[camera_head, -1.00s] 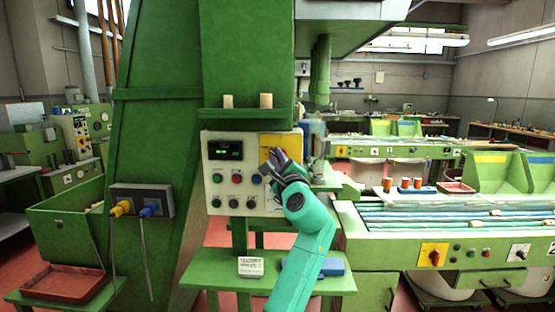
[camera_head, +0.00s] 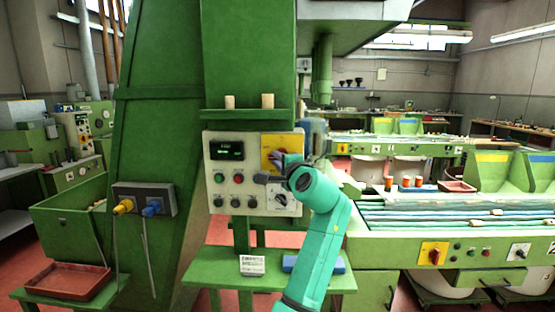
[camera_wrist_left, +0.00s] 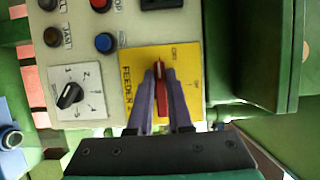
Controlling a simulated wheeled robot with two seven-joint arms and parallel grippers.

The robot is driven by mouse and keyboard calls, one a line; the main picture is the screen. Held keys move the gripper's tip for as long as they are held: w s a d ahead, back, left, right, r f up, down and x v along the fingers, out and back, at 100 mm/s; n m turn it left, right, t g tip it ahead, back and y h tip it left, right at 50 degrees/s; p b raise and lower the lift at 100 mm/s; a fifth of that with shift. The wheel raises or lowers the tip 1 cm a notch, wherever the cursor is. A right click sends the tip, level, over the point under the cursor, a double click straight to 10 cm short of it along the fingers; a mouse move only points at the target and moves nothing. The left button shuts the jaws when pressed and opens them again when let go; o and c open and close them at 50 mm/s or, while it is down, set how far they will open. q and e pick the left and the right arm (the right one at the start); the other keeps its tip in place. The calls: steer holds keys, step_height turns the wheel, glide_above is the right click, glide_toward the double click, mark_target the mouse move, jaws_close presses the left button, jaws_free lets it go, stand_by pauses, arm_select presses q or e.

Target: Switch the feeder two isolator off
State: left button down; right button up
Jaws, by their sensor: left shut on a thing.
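The feeder two isolator is a red handle (camera_wrist_left: 161,92) on a yellow plate (camera_wrist_left: 187,62) marked FEEDER 2. In the wrist view the handle lies nearly along my fingers, and small position labels show beside it, too small to read surely. My left gripper (camera_wrist_left: 162,78) is shut on the handle, one purple finger on each side. In the head view the yellow plate (camera_head: 290,141) is at the upper right of the grey panel, and my left gripper (camera_head: 276,160) reaches it from the right, covering most of the handle. My right gripper is not in view.
Below the plate is a black rotary selector (camera_head: 283,201); it also shows left in the wrist view (camera_wrist_left: 70,95). Several buttons (camera_head: 237,178) and a display (camera_head: 227,150) are on the panel. A green shelf (camera_head: 215,270) holds a small sign and a blue object.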

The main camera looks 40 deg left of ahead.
arm_select(q)
steer(key=shift+f, duration=0.1)
stand_by(0.3)
steer(key=c, duration=0.8)
jaws_free()
steer(key=shift+c, duration=0.2)
steer(key=b+v, duration=0.4)
steer(key=v, duration=1)
steer(key=shift+s+d, duration=0.15)
steer(key=shift+d, duration=0.1)
